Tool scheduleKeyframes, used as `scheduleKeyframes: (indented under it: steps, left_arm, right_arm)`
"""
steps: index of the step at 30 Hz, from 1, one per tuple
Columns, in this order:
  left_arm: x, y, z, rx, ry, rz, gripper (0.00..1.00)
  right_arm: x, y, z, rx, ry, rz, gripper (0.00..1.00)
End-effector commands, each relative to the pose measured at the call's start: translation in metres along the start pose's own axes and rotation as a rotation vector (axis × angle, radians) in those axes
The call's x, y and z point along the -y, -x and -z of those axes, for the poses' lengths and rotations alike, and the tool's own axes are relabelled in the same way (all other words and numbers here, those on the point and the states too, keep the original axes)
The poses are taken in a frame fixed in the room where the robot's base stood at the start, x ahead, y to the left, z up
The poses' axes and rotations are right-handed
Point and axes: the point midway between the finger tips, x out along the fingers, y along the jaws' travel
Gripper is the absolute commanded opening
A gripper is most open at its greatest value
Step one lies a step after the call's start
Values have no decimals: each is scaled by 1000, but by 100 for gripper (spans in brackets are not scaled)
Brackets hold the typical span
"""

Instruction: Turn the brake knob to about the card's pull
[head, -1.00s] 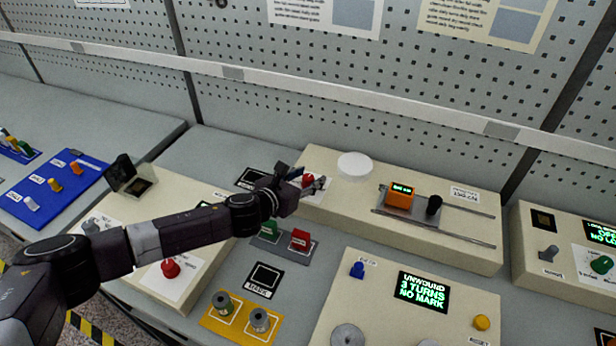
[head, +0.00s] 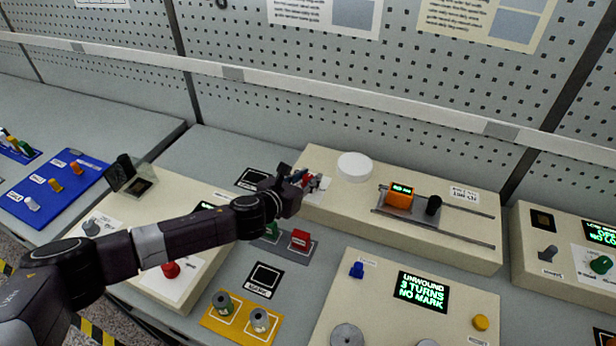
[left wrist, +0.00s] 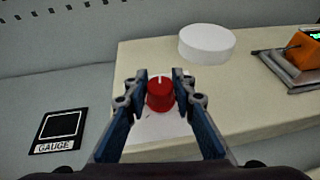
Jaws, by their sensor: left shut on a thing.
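The red brake knob (left wrist: 161,94) stands on a white plate at the left end of a cream box (head: 460,250). A white pointer line shows on its top in the left wrist view, pointing roughly away from me. My left gripper (left wrist: 160,88) has its fingers on both sides of the knob and is shut on it. In the head view the left gripper (head: 306,180) largely hides the knob. An orange block with a small green display (head: 399,196) sits on a rail on the same box; its reading is too small to tell. My right gripper is not in view.
A white disc (head: 354,166) sits on the box just right of the knob. A black GAUGE pad (left wrist: 60,130) lies to the left. Red and green blocks (head: 301,240) stand on a grey tray below my arm. Cards hang on the pegboard behind.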

Motion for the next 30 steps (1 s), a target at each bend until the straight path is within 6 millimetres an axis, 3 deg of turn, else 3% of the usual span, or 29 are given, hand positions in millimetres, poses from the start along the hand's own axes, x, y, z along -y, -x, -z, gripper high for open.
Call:
scheduleKeyframes:
  steps: [15,30]
  left_arm:
    - [4,0,-1,-1,159,-371,0]
    - [2,-1,1,1,308,-737,0]
  right_arm:
    - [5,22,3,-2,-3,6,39]
    - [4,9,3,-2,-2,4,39]
